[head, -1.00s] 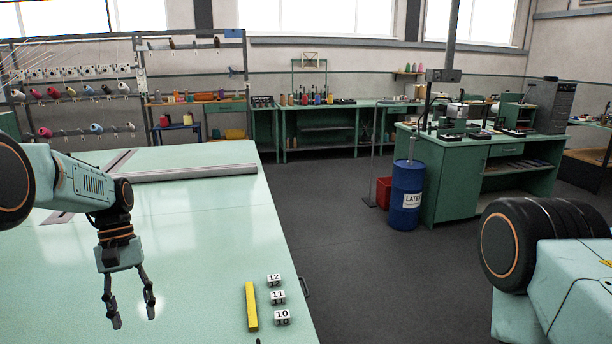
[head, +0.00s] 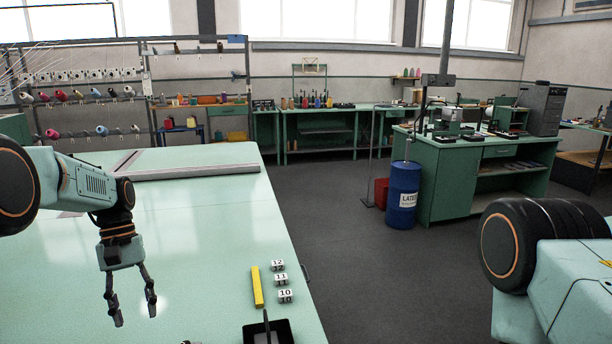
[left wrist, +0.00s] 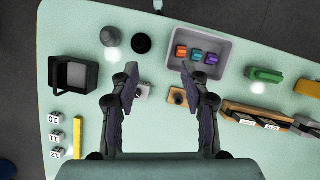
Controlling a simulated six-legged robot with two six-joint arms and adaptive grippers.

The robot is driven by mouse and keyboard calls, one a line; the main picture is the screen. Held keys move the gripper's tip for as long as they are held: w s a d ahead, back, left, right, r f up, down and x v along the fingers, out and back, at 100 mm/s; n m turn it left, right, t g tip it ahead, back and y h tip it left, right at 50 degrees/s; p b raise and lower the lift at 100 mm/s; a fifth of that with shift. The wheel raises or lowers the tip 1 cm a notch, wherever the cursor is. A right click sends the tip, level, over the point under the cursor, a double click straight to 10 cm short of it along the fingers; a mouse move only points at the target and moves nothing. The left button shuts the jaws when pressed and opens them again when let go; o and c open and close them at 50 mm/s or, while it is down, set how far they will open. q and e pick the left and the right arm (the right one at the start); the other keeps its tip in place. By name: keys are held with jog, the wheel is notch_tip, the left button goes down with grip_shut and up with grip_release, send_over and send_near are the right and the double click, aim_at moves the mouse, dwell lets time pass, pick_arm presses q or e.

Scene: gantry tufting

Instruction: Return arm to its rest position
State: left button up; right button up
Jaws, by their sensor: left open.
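My left gripper (head: 135,315) hangs with its fingers down over the pale green table (head: 200,230) at the left of the head view. It is open and empty. In the left wrist view its two fingers (left wrist: 160,75) are spread apart. A small pale block and a tan block with a dark knob lie on the table near the fingers, partly covered by them. My right gripper is not in view.
A yellow bar (head: 257,287), numbered blocks (head: 285,296) and a black box (head: 252,334) lie near the table's right edge. The wrist view shows a grey bin (left wrist: 228,50) with coloured pieces. A blue drum (head: 402,195) stands on open floor.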

pick_arm(q)
jog(key=s+d+f+m+t, duration=0.1)
jog(key=s+d+f, duration=0.2)
jog(key=s+f, duration=0.35)
jog(key=s+d+f+m+y, duration=0.15)
jog(key=s+f, duration=0.25)
jog(key=f, duration=0.5)
jog(key=s+d+f+t, duration=0.1)
jog(key=s+d+f, duration=0.2)
jog(key=s+f, duration=0.3)
jog(key=s+d+m+t, duration=0.2)
jog(key=s+d+m, duration=0.1)
jog(key=s, duration=1.6)
notch_tip(320, 180, down, 20)
jog(key=b, duration=1.9)
jog(key=shift+d+r, duration=0.15)
jog(key=shift+r, duration=0.05)
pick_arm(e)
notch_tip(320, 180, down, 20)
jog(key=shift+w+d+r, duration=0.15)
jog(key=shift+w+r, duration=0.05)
pick_arm(q)
jog(key=shift+s+y, duration=0.1)
jog(key=shift+y, duration=0.15)
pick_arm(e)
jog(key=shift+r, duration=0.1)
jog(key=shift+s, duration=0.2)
